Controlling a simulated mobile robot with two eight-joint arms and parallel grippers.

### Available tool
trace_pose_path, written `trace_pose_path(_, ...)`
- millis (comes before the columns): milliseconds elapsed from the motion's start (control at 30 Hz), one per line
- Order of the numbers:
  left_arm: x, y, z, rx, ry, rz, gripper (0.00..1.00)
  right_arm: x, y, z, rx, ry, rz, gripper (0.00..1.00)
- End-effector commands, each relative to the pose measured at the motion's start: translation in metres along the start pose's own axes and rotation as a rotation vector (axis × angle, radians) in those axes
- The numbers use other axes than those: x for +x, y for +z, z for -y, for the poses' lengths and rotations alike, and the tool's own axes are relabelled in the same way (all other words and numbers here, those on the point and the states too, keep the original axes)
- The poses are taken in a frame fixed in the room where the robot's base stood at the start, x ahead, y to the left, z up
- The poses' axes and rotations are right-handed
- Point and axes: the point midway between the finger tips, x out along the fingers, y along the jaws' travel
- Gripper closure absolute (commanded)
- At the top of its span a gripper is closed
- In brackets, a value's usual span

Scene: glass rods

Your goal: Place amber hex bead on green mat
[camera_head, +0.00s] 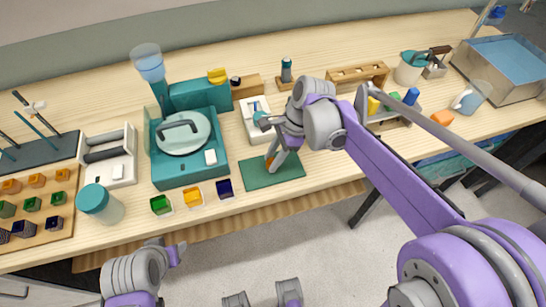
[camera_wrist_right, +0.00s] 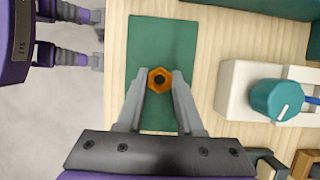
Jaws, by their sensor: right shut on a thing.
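The amber hex bead (camera_wrist_right: 159,80) sits between the fingertips of my right gripper (camera_wrist_right: 160,84) in the right wrist view, its hole facing the camera. My right gripper also shows in the head view (camera_head: 272,160), shut on the bead and pointing down over the green mat (camera_head: 260,179). The bead's orange side shows there, low over the mat; I cannot tell whether it touches. The mat also shows in the wrist view (camera_wrist_right: 163,40). My left gripper (camera_head: 262,297) is off the table's front edge, its two fingers apart and empty; it also shows in the wrist view (camera_wrist_right: 98,38).
A white caddy (camera_head: 251,128) stands just behind the mat. A teal machine (camera_head: 198,171) stands to its left, with small green, yellow and blue blocks in front. A grey tray of coloured blocks (camera_head: 405,113) stands to the right. The mat's front part is bare.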

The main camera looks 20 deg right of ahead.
Motion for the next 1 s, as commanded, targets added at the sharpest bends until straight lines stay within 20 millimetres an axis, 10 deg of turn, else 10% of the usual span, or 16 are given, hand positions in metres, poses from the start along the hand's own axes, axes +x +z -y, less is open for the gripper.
trace_pose_path(100, 0.003, 0.002, 0.000, 0.000, 0.000, 0.001, 0.50, 0.004, -0.002, 0.000, 0.000, 0.000, 0.000, 1.00)
trace_pose_path(133, 0.002, 0.001, 0.000, 0.000, 0.000, 0.001, 0.50, 0.003, -0.001, 0.000, 0.000, 0.000, 0.000, 0.59)
trace_pose_path(267, 0.002, 0.001, 0.000, 0.000, 0.000, 0.001, 0.50, 0.003, -0.001, 0.000, 0.000, 0.000, 0.000, 0.35)
trace_pose_path(667, -0.001, -0.001, 0.000, 0.000, 0.000, 0.000, 0.50, -0.005, 0.000, 0.000, 0.001, 0.000, 0.000, 0.34)
trace_pose_path(1000, -0.007, -0.005, 0.000, 0.000, 0.000, -0.003, 0.50, -0.072, 0.000, 0.000, 0.002, -0.001, 0.000, 0.34)
